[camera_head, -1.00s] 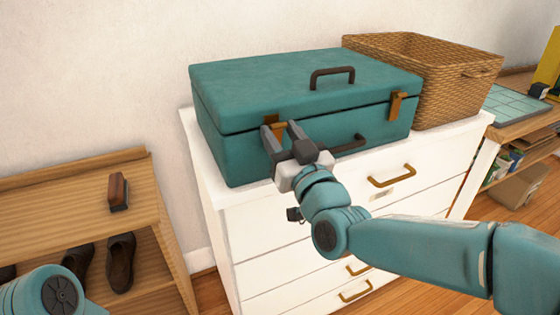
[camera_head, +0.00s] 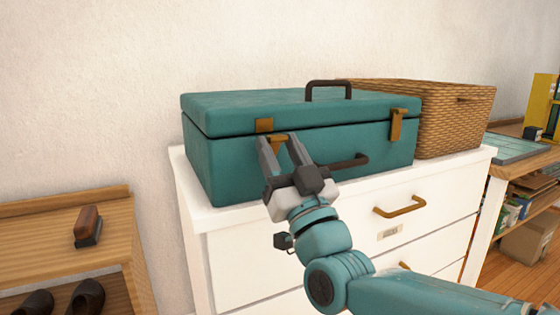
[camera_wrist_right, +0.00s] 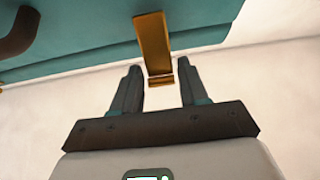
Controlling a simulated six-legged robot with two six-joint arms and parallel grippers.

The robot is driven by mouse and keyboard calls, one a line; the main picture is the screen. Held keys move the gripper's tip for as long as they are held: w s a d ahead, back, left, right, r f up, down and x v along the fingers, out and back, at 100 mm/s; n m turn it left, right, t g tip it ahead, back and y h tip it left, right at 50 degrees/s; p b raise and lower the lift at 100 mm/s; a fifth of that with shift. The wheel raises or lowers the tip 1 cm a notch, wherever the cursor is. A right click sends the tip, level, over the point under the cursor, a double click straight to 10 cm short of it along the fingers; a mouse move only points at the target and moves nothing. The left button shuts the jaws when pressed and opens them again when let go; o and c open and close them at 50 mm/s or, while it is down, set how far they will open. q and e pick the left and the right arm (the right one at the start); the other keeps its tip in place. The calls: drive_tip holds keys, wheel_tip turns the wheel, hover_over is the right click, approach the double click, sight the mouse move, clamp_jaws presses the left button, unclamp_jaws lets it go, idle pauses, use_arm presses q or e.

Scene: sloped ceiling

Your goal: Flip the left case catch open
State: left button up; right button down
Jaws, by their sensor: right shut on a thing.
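The teal case (camera_head: 235,165) lies closed on the white dresser. Its left catch has a brass plate (camera_head: 265,125) on the lid edge and a brass flap (camera_head: 279,152) below it. My right gripper (camera_head: 277,142) is at the case front, shut on that flap, which partly hides it. The flap looks tilted out from the case, but how far I cannot tell. In the right wrist view the left catch (camera_wrist_right: 153,45) reaches down between the fingers (camera_wrist_right: 160,82). The right catch (camera_head: 396,124) hangs down against the case front. My left gripper is out of view.
A dark front handle (camera_head: 350,161) is close to the right of my right gripper. A wicker basket (camera_head: 455,120) stands right of the case on the dresser (camera_head: 240,225). A wooden shoe rack (camera_head: 40,235) with a brush (camera_head: 88,226) is at lower left.

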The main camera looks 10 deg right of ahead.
idle(0.3)
drive_tip(key=c, duration=0.6)
unclamp_jaws()
drive_tip(key=v, duration=1.6)
drive_tip(key=shift+b, duration=0.4)
drive_tip(key=shift+s+f, duration=0.1)
drive_tip(key=shift+c, duration=0.3)
